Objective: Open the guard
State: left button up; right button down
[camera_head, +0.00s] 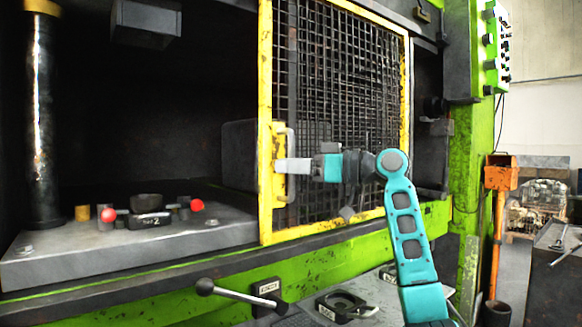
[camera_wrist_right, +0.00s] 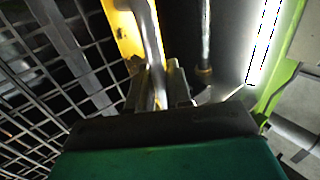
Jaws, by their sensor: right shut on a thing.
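The guard is a sliding-type panel of dark mesh in a worn yellow frame (camera_head: 265,90). It covers the right part of the press opening, and the left part is uncovered. A pale vertical handle (camera_head: 290,138) is on the frame's left upright. My right gripper (camera_head: 284,166) is shut on this handle, with my teal arm reaching in from the lower right. In the right wrist view the handle (camera_wrist_right: 154,40) runs down between the fingers (camera_wrist_right: 160,92), beside the yellow frame and mesh. My left gripper is not in view.
The grey press bed (camera_head: 130,252) holds a die marked 2 (camera_head: 148,219) with red-knobbed handles. A lever (camera_head: 235,292) projects below the bed. A green control box (camera_head: 489,45) is at upper right. An orange post (camera_head: 499,190) stands right of the press.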

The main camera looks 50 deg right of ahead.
jog(key=c, duration=1.2)
grip_release()
pick_arm(q)
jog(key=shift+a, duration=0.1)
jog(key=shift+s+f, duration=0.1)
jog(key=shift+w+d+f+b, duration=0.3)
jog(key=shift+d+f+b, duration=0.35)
jog(key=shift+b, duration=0.85)
pick_arm(e)
jog(key=shift+v, duration=6.5)
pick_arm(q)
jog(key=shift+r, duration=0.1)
